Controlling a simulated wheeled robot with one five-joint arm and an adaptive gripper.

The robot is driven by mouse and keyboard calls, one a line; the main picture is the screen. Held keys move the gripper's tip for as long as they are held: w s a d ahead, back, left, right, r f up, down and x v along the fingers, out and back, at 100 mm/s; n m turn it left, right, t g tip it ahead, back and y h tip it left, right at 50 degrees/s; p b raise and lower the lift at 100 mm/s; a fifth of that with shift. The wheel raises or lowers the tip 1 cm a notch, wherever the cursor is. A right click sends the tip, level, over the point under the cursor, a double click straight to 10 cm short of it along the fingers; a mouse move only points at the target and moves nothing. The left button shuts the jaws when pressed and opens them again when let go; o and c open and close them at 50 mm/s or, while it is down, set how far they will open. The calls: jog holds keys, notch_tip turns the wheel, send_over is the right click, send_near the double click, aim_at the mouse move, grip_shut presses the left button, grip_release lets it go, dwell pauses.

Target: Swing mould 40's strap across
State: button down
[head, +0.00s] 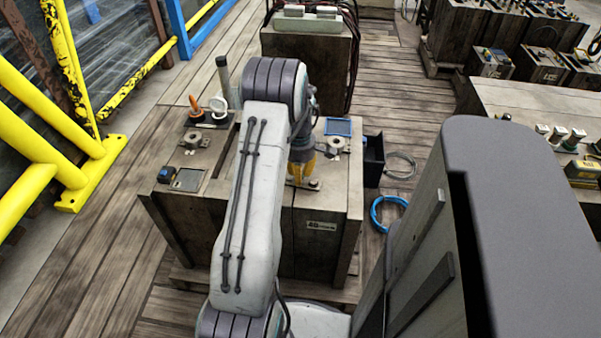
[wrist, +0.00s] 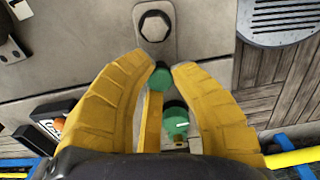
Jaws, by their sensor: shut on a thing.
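Mould 40 (head: 325,245) is a grey-brown block with a "40" label on its front and a dark vertical seam left of the label. Its strap (wrist: 158,50) is a flat grey metal bar with a hex bolt at its top end in the wrist view. From the bolt it runs down towards my fingers. My gripper (wrist: 161,75) has yellow fingers, closed around a green knob at the strap's lower end. A second green round part shows below, between the fingers.
A round grey grated disc (wrist: 284,20) lies at the wrist view's upper right. On the block's left part stand an orange-handled tool (head: 194,104) and a white round item (head: 218,105). A blue hose coil (head: 388,213) lies on the floor at right. Yellow rails (head: 75,85) stand at left.

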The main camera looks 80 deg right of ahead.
jog(key=shift+a+f+n, duration=0.15)
jog(key=shift+a+n, duration=0.25)
jog(key=shift+n, duration=0.2)
jog(key=c, duration=1.1)
grip_release()
jog(key=shift+o, duration=0.2)
jog(key=shift+d, duration=0.1)
jog(key=shift+d+r, duration=0.1)
jog(key=shift+r, duration=0.6)
notch_tip(320, 180, up, 11)
jog(key=shift+f, duration=0.15)
